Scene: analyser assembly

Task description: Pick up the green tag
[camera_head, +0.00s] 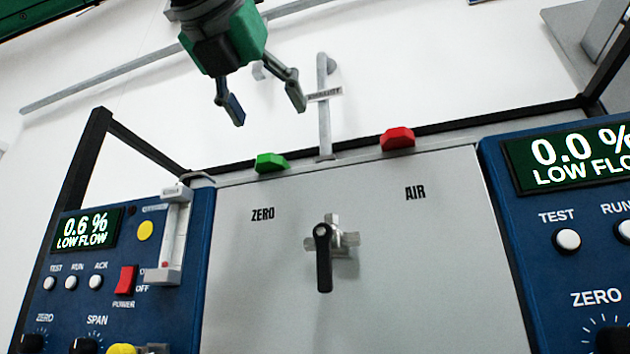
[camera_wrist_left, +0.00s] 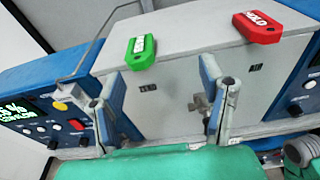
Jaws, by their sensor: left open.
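The green tag (camera_head: 271,162) lies at the top edge of the grey central panel, left of the middle. In the left wrist view the green tag (camera_wrist_left: 141,52) lies on top of the grey box, beyond the fingers and towards the left one. My left gripper (camera_head: 267,110) is open and empty, above the tag with a clear gap. Its two fingers also show in the left wrist view (camera_wrist_left: 160,112), spread apart. A red tag (camera_head: 397,138) sits on the same top, right of the green one; it also shows in the left wrist view (camera_wrist_left: 257,27). My right gripper is not seen.
The grey panel (camera_head: 450,250) carries a black-handled valve (camera_head: 324,255) between ZERO and AIR labels. Blue analysers stand left (camera_head: 190,230) and right (camera_head: 560,280). An upright exhaust pipe (camera_head: 324,125) rises between the tags. A black frame (camera_head: 90,150) runs behind.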

